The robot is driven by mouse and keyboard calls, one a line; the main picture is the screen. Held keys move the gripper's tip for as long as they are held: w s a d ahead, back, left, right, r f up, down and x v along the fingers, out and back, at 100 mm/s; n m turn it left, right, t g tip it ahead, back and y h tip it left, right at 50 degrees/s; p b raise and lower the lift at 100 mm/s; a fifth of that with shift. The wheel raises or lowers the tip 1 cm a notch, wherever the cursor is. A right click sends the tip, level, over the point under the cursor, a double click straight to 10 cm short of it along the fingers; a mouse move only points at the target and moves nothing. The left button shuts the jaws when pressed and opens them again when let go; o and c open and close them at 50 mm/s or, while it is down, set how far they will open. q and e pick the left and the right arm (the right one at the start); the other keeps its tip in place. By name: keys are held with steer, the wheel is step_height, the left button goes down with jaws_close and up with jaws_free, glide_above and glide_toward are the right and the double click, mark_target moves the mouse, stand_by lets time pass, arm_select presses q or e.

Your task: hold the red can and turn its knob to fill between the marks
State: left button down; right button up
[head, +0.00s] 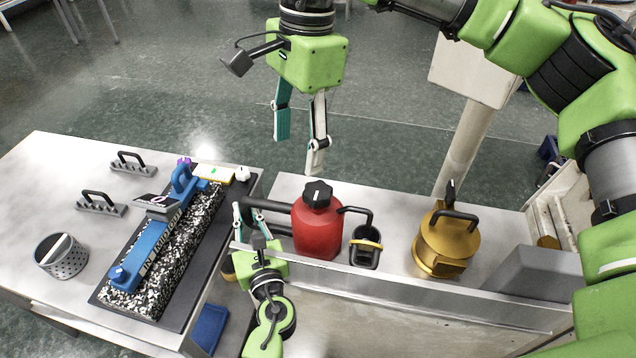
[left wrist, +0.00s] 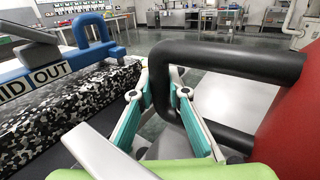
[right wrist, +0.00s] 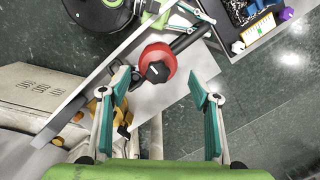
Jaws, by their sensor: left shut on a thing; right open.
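The red can (head: 318,228) stands upright on the bench with a black knob (head: 318,193) on top. Its black loop handle (left wrist: 235,62) points left, and a thin black spout (head: 357,211) points right over a small dark cup (head: 362,258) with a yellow band. My left gripper (head: 250,212) is shut on the handle, fingers to either side of its bar in the left wrist view. My right gripper (head: 298,156) is open and empty, above and behind the can. The right wrist view shows the knob (right wrist: 158,71) beyond its fingertips. The cup's inside level is unclear.
A brass can (head: 446,243) stands right of the cup, near a grey block (head: 532,273). Left are a blue straightedge (head: 150,245) on a speckled block, a perforated pot (head: 62,256) and two handled racks. A raised ledge (head: 400,291) runs along the bench front.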

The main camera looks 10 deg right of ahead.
mark_target(318, 190)
steer(key=shift+t+h, duration=0.3)
steer(key=shift+h, duration=0.3)
steer(key=d+f, duration=0.1)
steer(key=f, duration=0.3)
steer(key=w+d+f, duration=0.1)
steer(key=f, duration=0.3)
steer(key=d+f, duration=0.1)
steer(key=f, duration=0.3)
steer(key=shift+w+d+f, duration=0.1)
steer(key=shift+w+d, duration=0.1)
steer(key=shift+w, duration=0.05)
steer(key=shift+m, duration=0.3)
steer(key=c, duration=1.1)
